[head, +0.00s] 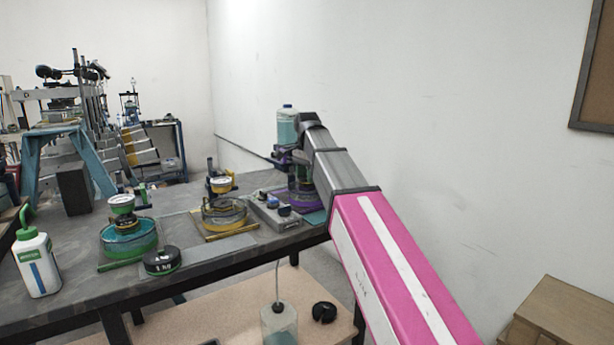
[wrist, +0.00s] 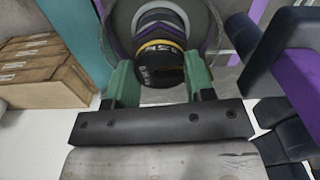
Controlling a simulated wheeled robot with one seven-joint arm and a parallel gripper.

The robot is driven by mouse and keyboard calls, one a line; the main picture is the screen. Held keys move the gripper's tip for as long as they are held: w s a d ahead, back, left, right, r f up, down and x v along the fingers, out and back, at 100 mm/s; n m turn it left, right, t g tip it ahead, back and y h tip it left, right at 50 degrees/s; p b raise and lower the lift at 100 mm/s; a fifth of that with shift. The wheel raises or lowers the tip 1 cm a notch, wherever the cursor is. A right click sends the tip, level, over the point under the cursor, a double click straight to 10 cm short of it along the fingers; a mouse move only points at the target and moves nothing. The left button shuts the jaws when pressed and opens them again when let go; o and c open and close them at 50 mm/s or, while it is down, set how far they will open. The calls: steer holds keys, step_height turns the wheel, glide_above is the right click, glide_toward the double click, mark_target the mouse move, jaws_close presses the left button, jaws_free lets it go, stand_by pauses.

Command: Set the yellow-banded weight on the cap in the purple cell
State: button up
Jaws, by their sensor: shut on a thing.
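The yellow-banded weight (wrist: 160,68) is a black disc with a yellow rim, held between the two green fingers of my gripper (wrist: 160,82) in the wrist view. Beyond it are pale, dark and purple rings of the purple cell (wrist: 203,35), in line with the weight. I cannot tell whether the weight touches the cap, which is largely hidden behind it. In the head view the purple cell (head: 301,198) stands at the right end of the bench, partly covered by my arm. My gripper and the weight are hidden there.
A yellow cell (head: 224,215) and a teal cell (head: 128,238) stand left along the bench (head: 75,282). A grey control box (head: 274,210) sits beside the purple cell. A green-banded black weight (head: 161,261) and a white bottle (head: 36,265) are near the front.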

steer(key=shift+f, duration=0.15)
stand_by(0.7)
steer(key=o, duration=1.1)
steer(key=shift+o, duration=0.2)
step_height(320, 180, up, 11)
steer(key=shift+f, duration=0.15)
